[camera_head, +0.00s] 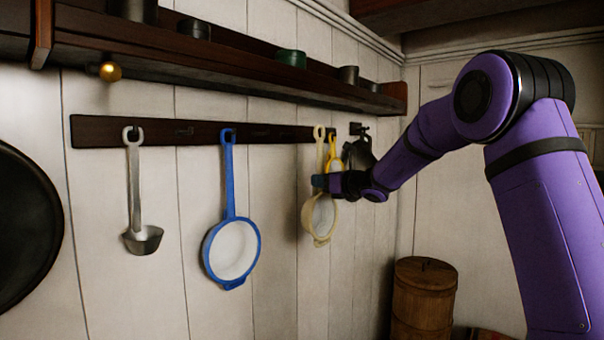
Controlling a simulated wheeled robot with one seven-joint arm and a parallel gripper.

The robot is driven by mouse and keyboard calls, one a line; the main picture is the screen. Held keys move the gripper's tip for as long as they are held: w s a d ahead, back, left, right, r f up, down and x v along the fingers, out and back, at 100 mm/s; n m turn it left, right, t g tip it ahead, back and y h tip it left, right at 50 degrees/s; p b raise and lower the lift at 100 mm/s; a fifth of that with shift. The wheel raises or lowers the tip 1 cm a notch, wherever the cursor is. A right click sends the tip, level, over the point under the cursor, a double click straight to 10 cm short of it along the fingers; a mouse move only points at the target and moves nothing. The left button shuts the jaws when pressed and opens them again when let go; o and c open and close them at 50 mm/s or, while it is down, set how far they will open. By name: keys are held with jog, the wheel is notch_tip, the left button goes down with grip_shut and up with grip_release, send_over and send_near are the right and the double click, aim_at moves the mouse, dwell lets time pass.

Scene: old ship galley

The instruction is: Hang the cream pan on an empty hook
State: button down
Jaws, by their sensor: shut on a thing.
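The cream pan (321,217) is upright with its bowl down, in front of the right part of the dark hook rail (268,134). My gripper (320,182) is shut on its handle, just above the bowl. The handle's top loop (319,132) is level with the rail; I cannot tell whether it is around a hook or only in front of it. Any hook behind the cream handle is hidden.
A metal ladle (141,238) and a blue pan (232,250) hang on the left. A yellow-handled utensil (334,150) and a dark item (358,152) are close beside the cream pan. A shelf (220,63) with cups overhangs the rail. A wooden barrel (424,300) stands below right.

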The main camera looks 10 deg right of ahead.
jog(key=s+a+r+g, duration=0.1)
jog(key=s+a, duration=0.4)
jog(key=a, duration=0.3)
jog(key=s+a+r+g, duration=0.1)
jog(key=s+a, duration=0.3)
jog(key=a, duration=0.5)
jog(key=s+a+g+h, duration=0.1)
jog(key=s+a, duration=0.3)
jog(key=s, duration=0.3)
jog(key=s+a+h, duration=0.1)
jog(key=s+a, duration=0.4)
jog(key=s, duration=0.2)
jog(key=r+x, duration=0.2)
jog(key=x, duration=0.9)
jog(key=shift+w+a, duration=0.35)
jog(key=shift+w, duration=0.3)
jog(key=shift+f, duration=0.15)
